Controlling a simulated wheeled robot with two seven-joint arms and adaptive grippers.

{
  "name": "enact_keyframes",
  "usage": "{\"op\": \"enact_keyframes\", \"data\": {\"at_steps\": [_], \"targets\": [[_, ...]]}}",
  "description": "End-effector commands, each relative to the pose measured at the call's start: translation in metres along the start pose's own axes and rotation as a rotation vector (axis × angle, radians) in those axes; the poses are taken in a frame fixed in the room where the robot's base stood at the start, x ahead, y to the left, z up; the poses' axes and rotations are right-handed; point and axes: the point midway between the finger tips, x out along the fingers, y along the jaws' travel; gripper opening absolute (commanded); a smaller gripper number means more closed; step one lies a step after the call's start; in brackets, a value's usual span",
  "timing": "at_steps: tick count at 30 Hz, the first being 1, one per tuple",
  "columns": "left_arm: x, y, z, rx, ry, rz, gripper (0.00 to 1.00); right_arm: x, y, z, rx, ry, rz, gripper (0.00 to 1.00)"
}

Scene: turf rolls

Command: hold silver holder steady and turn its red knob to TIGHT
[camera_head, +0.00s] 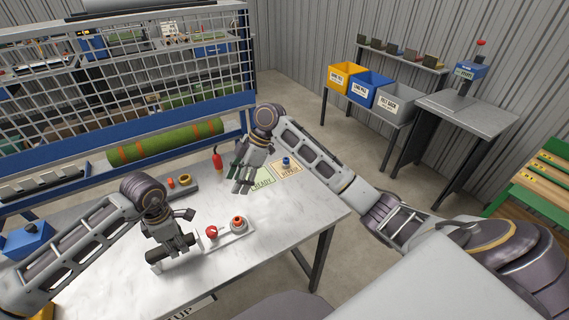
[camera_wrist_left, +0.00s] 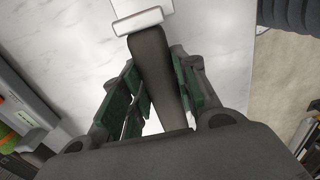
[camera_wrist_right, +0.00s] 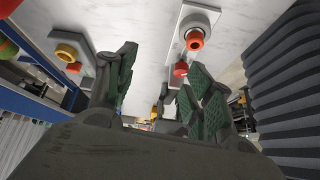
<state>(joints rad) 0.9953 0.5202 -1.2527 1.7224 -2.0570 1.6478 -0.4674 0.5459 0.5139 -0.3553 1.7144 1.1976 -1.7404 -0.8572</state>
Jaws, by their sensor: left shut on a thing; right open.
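The silver holder (camera_head: 248,233) lies on the white table, a pale plate with a dark handle (camera_head: 160,254) at its left. A red knob (camera_head: 211,232) and a red-topped round grey fitting (camera_head: 237,224) stand on it; the fitting also shows in the right wrist view (camera_wrist_right: 194,40). I cannot read any TIGHT mark. My left gripper (camera_head: 172,240) is shut around the dark handle, which shows between its fingers in the left wrist view (camera_wrist_left: 155,70). My right gripper (camera_head: 240,186) is open and empty, above the table beyond the holder, apart from the knob.
A grey tray (camera_head: 190,190) with a yellow ring and red pieces lies behind the holder. A red bottle (camera_head: 217,158) stands near the back edge. The green READY mat (camera_head: 262,181) and the REPAIR mat (camera_head: 292,174) lie to the right. The table's front right is clear.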

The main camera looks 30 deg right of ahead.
Motion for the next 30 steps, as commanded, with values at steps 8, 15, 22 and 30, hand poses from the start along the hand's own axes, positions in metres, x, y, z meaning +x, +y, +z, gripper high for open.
{"op": "enact_keyframes", "data": {"at_steps": [8, 15, 22, 30], "targets": [[0.000, 0.000, 0.000, 0.000, -0.001, 0.001, 0.00, -0.010, 0.014, 0.030, 0.113, 0.044, 0.042, 0.53], [0.000, 0.000, 0.000, 0.000, -0.001, 0.001, 0.00, -0.019, 0.024, 0.055, 0.203, 0.079, 0.077, 0.53], [0.000, 0.000, 0.000, 0.000, -0.001, 0.001, 0.00, -0.028, 0.033, 0.080, 0.287, 0.108, 0.113, 0.53], [0.000, 0.000, 0.000, 0.000, -0.001, 0.001, 0.00, -0.039, 0.041, 0.109, 0.379, 0.140, 0.154, 0.53]]}}
